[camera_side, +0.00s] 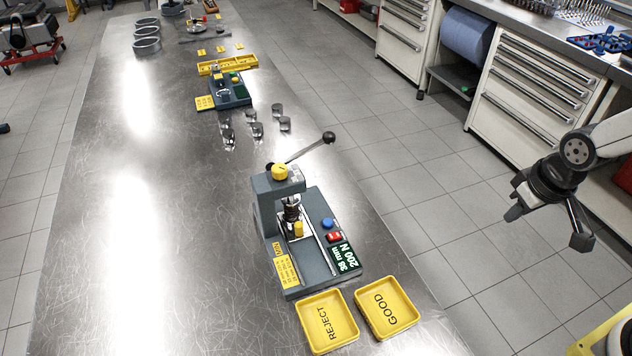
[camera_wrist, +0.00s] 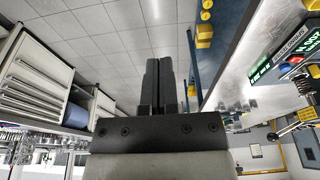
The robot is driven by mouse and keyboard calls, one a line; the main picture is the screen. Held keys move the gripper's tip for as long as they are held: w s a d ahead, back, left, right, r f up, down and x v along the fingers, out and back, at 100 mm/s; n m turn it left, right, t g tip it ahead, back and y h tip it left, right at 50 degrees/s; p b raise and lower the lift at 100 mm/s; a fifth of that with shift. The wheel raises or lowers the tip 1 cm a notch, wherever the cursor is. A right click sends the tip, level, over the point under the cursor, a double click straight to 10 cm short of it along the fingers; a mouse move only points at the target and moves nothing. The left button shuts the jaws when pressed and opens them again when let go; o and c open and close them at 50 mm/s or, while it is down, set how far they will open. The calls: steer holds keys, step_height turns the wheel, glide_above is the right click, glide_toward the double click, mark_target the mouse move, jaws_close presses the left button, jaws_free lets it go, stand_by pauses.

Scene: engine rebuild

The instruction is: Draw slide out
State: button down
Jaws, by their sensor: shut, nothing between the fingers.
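A grey bench press (camera_side: 270,205) stands on the steel table, with a long lever ending in a black ball (camera_side: 328,137) and a yellow knob on its head. Under its head is a slide with a small yellow handle (camera_side: 299,229), sitting between pale rails (camera_side: 318,246). A dark coil-like part (camera_side: 291,210) stands upright below the head; details there are small. The press also shows at the right edge of the wrist view (camera_wrist: 293,62). My gripper (camera_wrist: 160,70) is shut and empty. In the side view it hangs beyond the table's right edge, well apart from the press.
Yellow trays marked REJECT (camera_side: 346,336) and GOOD (camera_side: 413,317) stand in front of the press. Behind it are several small metal cups (camera_side: 256,130) and another grey-and-yellow fixture (camera_side: 237,98). The press base has a display (camera_side: 344,258), red and blue buttons. Drawer cabinets (camera_side: 530,95) stand across the aisle.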

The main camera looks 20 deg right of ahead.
steer(key=c, duration=0.9)
jaws_free()
steer(key=o, duration=0.4)
steer(key=shift+w+a+n, duration=0.2)
steer(key=shift+w+n, duration=0.05)
steer(key=shift+n, duration=0.05)
steer(key=shift+c, duration=0.2)
steer(key=w+a+n, duration=1.1)
steer(key=a+n, duration=0.3)
steer(key=n, duration=0.1)
steer(key=w+a+n+t+h, duration=0.1)
steer(key=w+a+n+h, duration=0.1)
steer(key=a+n, duration=1.3)
steer(key=a, duration=0.5)
steer(key=shift+w+a, duration=0.3)
steer(key=shift+a, duration=0.05)
